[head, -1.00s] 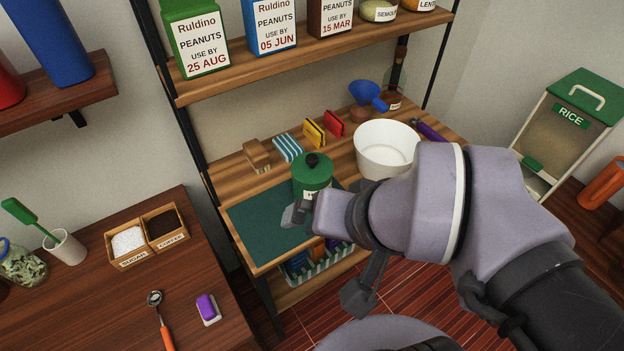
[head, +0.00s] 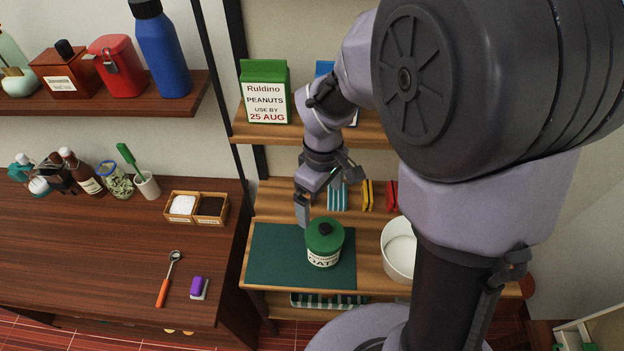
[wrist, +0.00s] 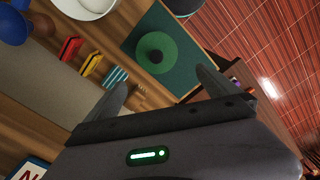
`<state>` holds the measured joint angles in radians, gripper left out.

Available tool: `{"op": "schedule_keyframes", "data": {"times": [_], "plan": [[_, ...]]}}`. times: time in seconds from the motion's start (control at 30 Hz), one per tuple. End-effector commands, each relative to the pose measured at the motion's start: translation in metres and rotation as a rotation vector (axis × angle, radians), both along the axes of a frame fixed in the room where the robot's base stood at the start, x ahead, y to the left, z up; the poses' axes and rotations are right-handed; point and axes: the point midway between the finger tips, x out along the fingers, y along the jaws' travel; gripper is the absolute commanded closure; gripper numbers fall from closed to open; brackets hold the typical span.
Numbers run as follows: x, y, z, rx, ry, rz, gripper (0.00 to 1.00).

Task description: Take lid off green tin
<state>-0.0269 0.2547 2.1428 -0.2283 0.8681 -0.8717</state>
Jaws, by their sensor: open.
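The green tin (head: 324,256) stands upright on the dark green mat (head: 272,255), with a label that seems to read OATS. Its green lid (head: 322,234) with a black knob is on top. In the wrist view the lid (wrist: 172,46) is seen from above, beyond the fingers. My gripper (head: 326,196) is open and empty, above and behind the tin, with one finger pointing down near the tin's left side. No contact with the lid shows. The gripper's two fingers (wrist: 163,88) are spread wide in the wrist view.
A white bowl (head: 399,252) stands right of the tin. Striped, yellow (head: 367,195) and red packets stand at the back. A shelf with a peanuts box (head: 264,95) is above. A wooden box (head: 196,220) and a spoon (head: 169,280) lie on the left counter.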

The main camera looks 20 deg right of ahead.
Motion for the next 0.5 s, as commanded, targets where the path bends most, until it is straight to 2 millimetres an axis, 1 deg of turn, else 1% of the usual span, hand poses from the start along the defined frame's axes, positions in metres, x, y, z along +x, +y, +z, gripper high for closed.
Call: {"op": "schedule_keyframes", "data": {"times": [0.03,0.13,0.2,0.37,0.5], "plan": [[-0.001,0.000,-0.021,-0.001,0.004,0.001,0.00],[-0.001,-0.001,-0.049,0.000,0.004,-0.002,0.00],[-0.001,-0.001,-0.062,0.000,0.002,-0.001,0.00],[-0.001,-0.002,-0.080,0.000,0.001,-0.004,0.00],[-0.004,-0.006,-0.110,0.000,0.003,-0.004,0.00]]}}
